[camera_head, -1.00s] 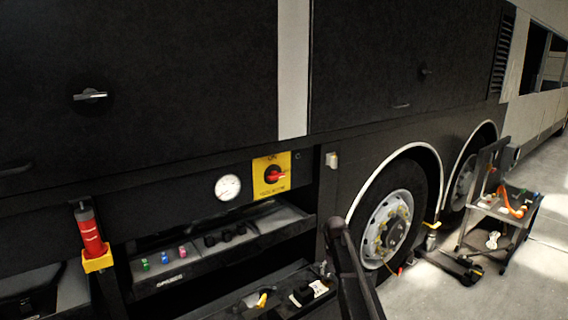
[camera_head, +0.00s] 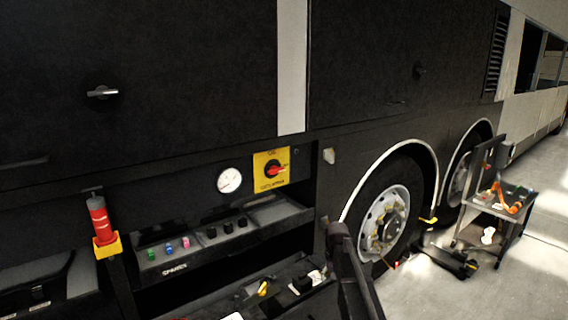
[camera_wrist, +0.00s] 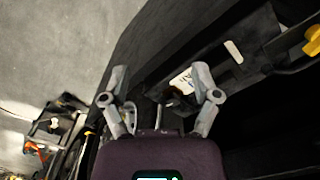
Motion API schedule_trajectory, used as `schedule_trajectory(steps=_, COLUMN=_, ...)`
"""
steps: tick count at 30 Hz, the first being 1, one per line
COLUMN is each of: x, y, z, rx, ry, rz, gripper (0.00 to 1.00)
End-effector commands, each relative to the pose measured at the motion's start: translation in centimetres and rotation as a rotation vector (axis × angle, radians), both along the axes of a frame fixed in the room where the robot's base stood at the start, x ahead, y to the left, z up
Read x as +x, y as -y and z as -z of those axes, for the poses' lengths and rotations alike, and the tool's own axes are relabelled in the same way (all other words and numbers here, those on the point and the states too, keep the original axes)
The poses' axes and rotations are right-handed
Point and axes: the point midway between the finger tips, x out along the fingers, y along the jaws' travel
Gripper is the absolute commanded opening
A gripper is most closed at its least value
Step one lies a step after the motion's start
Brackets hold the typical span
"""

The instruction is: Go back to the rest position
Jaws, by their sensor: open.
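My gripper (camera_wrist: 160,88) is open in the wrist view, with its two grey fingers spread apart and nothing held between them. Behind the fingers are dark panels and a small white label (camera_wrist: 181,82). In the head view, my dark arm link rises at the lower middle, in front of the coach's lower side. My fingers do not show in the head view.
The coach side has a gauge (camera_head: 229,180), a red switch on a yellow plate (camera_head: 271,170), a spares shelf (camera_head: 174,269) and a red cylinder (camera_head: 98,216). A wheel (camera_head: 384,220) and a tool cart (camera_head: 500,206) stand right. Grey floor (camera_head: 420,297) is clear at lower right.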

Motion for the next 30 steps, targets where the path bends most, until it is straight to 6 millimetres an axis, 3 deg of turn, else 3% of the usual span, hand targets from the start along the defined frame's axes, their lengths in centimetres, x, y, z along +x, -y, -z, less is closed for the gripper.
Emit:
schedule_trajectory(steps=11, x=-8.0, y=0.0, z=-0.3, rx=0.000, ry=0.000, rz=-0.035, gripper=0.79)
schedule_trajectory(steps=18, x=-17.2, y=0.0, z=-0.6, rx=0.000, ry=0.000, rz=-0.080, gripper=0.79)
schedule_trajectory(steps=24, x=-23.4, y=0.0, z=-0.8, rx=0.000, ry=0.000, rz=-0.114, gripper=0.79)
schedule_trajectory(steps=30, x=-25.9, y=0.0, z=-0.8, rx=0.000, ry=0.000, rz=-0.128, gripper=0.79)
